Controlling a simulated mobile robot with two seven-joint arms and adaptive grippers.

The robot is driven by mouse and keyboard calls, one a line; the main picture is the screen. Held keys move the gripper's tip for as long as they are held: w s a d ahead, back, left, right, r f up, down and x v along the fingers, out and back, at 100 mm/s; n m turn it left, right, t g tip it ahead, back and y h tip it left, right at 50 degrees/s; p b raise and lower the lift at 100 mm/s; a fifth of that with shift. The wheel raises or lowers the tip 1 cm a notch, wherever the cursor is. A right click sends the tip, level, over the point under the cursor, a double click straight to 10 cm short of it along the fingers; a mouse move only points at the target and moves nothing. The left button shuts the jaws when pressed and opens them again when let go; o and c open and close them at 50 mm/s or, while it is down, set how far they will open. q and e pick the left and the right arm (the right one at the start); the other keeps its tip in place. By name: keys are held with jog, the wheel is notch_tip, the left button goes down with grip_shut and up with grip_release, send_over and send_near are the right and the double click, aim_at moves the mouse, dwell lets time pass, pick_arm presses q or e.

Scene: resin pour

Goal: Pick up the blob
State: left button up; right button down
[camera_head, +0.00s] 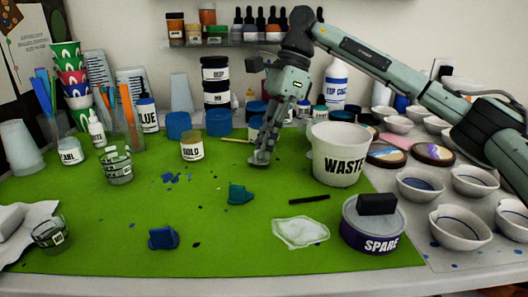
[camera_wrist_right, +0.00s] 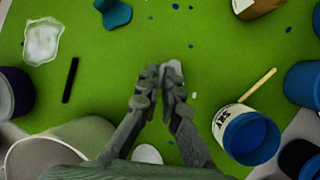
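A pale, translucent blob (camera_head: 300,232) lies flat on the green mat (camera_head: 110,250), left of the SPARE tin. In the right wrist view the blob (camera_wrist_right: 41,41) is at the upper left. My right gripper (camera_head: 260,162) hangs low over the back of the mat, left of the WASTE cup, away from the blob. In the wrist view its fingertips (camera_wrist_right: 161,74) are drawn close together; a small pale patch shows at the right tip. I see nothing clearly held. My left gripper is not in view.
The WASTE cup (camera_head: 341,154) stands behind the blob and the SPARE tin (camera_head: 374,222) to its right. A black stick (camera_head: 309,199) and a blue-green piece (camera_head: 240,194) lie nearby. Jars, including GOLD (camera_head: 192,147), line the back. The front middle of the mat is mostly clear.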

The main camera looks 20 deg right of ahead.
notch_tip(320, 180, up, 3)
jog(key=shift+f, duration=0.15)
jog(key=s+a+r+b, duration=0.2)
jog(key=s+a+r, duration=0.2)
jog(key=s+r, duration=0.5)
pick_arm(q)
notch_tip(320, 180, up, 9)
jog(key=p, duration=0.4)
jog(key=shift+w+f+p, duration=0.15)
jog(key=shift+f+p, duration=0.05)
jog(key=shift+p, duration=0.1)
pick_arm(e)
notch_tip(320, 180, up, 3)
jog(key=shift+a+r, duration=0.1)
jog(key=shift+r, duration=0.05)
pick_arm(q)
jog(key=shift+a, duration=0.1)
pick_arm(e)
jog(key=shift+r, duration=2)
